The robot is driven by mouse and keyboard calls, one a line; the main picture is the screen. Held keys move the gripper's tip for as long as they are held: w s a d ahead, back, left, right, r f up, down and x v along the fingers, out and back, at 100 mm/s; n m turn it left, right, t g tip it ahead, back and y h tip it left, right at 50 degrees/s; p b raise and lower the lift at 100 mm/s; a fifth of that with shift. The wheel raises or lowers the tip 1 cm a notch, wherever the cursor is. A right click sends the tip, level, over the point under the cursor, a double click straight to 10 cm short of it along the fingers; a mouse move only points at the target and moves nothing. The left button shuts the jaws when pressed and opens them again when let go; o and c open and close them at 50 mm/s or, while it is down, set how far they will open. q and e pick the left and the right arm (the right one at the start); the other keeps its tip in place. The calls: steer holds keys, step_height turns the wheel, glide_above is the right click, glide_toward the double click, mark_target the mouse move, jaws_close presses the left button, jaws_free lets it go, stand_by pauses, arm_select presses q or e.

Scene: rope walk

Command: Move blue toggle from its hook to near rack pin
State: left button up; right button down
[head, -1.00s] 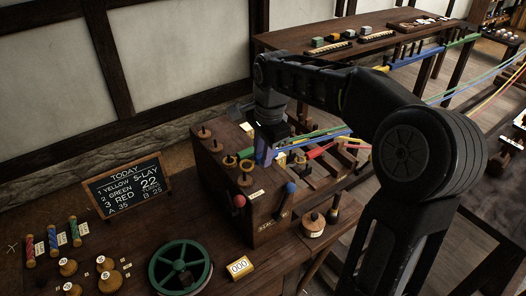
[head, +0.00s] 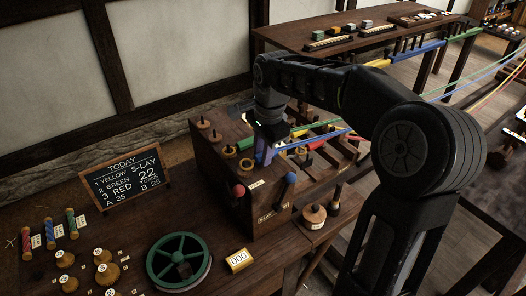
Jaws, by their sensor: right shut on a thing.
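My right gripper (head: 264,154) reaches down over the top of the dark wooden box and is shut on the blue toggle (head: 263,158), which is mostly hidden between the fingers. A blue strand (head: 318,138) runs from beside the gripper toward the back right. The toggle's hook cannot be made out behind my arm and gripper. My left gripper is out of view.
A green wheel (head: 179,262), a 000 counter (head: 239,260) and a chalkboard (head: 126,182) stand on the bench. Coloured strands stretch to the right.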

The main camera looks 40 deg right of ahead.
steer(key=shift+a+f, duration=0.15)
steer(key=shift+a, duration=0.1)
stand_by(0.4)
steer(key=c, duration=1.1)
jaws_free()
steer(key=shift+c, duration=0.2)
step_height(320, 180, up, 8)
steer(key=p, duration=0.6)
